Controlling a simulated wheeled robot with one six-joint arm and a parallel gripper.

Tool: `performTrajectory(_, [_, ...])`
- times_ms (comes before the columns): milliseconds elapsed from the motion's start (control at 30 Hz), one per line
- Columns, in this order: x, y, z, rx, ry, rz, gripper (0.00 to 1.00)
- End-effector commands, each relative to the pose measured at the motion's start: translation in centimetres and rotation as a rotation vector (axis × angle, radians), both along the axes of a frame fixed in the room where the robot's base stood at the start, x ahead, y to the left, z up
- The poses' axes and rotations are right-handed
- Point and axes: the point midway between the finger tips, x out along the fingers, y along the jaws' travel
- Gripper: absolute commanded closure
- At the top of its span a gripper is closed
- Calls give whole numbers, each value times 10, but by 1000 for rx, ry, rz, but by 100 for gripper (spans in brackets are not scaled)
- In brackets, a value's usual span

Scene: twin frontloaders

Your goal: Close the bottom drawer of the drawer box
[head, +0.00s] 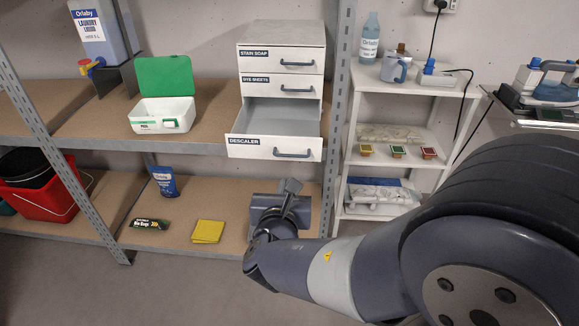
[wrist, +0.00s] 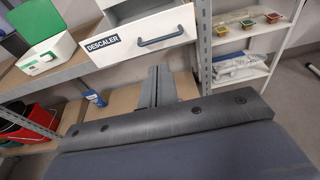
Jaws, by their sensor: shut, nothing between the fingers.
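The white drawer box (head: 281,33) stands on the upper shelf. Its bottom drawer (head: 234,141), labelled DESCALER, is pulled well out, and its empty grey inside shows. The two drawers above, labelled STAIN SOAP and DYE SHEETS, are shut. In the wrist view the bottom drawer's front (wrist: 123,44) and grey handle show at the top. My gripper (head: 291,186) is below and in front of that drawer, apart from it. In the wrist view my gripper (wrist: 159,72) has its fingers together, with nothing between them.
A white box with a raised green lid (head: 164,75) stands left of the drawer box on the shelf (head: 85,130). A metal upright (head: 337,110) is close on the right. The lower shelf holds a blue pouch (head: 164,181) and yellow cloths (head: 207,231).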

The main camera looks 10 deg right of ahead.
Motion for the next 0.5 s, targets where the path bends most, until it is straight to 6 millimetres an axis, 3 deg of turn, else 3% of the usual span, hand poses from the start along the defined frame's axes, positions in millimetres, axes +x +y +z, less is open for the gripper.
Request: performTrajectory(500, [90,-32,-22,2,2,-5,100])
